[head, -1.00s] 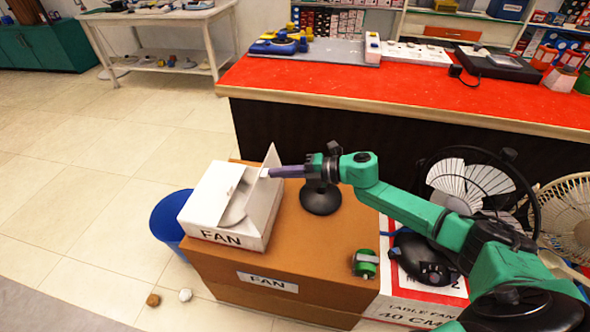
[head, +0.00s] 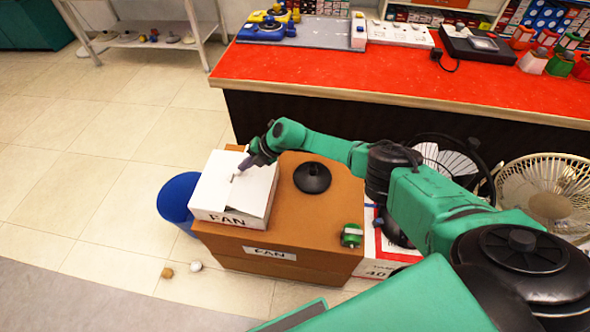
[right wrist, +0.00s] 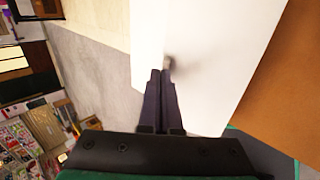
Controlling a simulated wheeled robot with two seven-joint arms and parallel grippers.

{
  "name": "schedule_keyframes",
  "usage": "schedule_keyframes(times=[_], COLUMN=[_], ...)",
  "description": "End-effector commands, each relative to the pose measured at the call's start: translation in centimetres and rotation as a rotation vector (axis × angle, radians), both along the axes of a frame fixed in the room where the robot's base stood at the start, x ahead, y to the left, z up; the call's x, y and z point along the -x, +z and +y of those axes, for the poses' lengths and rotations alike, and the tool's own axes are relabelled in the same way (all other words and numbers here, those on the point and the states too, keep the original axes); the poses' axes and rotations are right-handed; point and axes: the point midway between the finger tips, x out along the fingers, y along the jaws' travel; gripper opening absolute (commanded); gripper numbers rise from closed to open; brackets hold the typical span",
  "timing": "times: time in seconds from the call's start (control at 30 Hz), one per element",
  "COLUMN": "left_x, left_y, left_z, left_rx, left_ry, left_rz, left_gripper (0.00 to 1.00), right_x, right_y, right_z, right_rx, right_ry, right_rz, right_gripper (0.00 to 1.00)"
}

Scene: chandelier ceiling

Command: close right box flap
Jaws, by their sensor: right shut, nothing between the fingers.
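A white box (head: 228,216) marked FAN stands on a large brown box. Its right flap (head: 259,186) lies nearly flat over the top, with a small dark gap along its front edge. My right gripper (head: 243,167) is shut and empty, with its fingertips at the top of the white box near the middle seam. In the right wrist view the shut fingers (right wrist: 167,68) point at the white flap surface (right wrist: 215,50); whether they touch it I cannot tell. My left gripper is not in view.
The brown box (head: 322,215) carries a black round base (head: 312,178) and a green object (head: 351,235). A blue bin (head: 177,198) stands left of it. Fans (head: 548,195) stand to the right. A red counter (head: 400,80) is behind.

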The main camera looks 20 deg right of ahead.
Motion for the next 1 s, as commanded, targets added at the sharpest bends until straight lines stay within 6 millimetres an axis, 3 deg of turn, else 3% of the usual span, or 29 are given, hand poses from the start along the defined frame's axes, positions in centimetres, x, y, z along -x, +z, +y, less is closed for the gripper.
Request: schedule_keyframes(times=[0.1, 0.5, 1.0], left_x=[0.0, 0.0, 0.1], left_y=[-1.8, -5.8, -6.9], left_z=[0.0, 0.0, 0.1], left_rx=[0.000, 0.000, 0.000], left_ry=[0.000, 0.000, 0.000], left_rz=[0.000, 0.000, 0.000], left_gripper=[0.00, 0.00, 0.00], right_x=[-0.9, -1.8, -2.0], right_y=[-1.0, -4.0, -4.6], right_z=[1.2, 2.7, 3.0], right_rx=[0.092, 0.194, 0.191], right_ry=[0.005, 0.000, 0.002], right_rz=[0.046, 0.119, 0.118], right_gripper=[0.00, 0.00, 0.00])
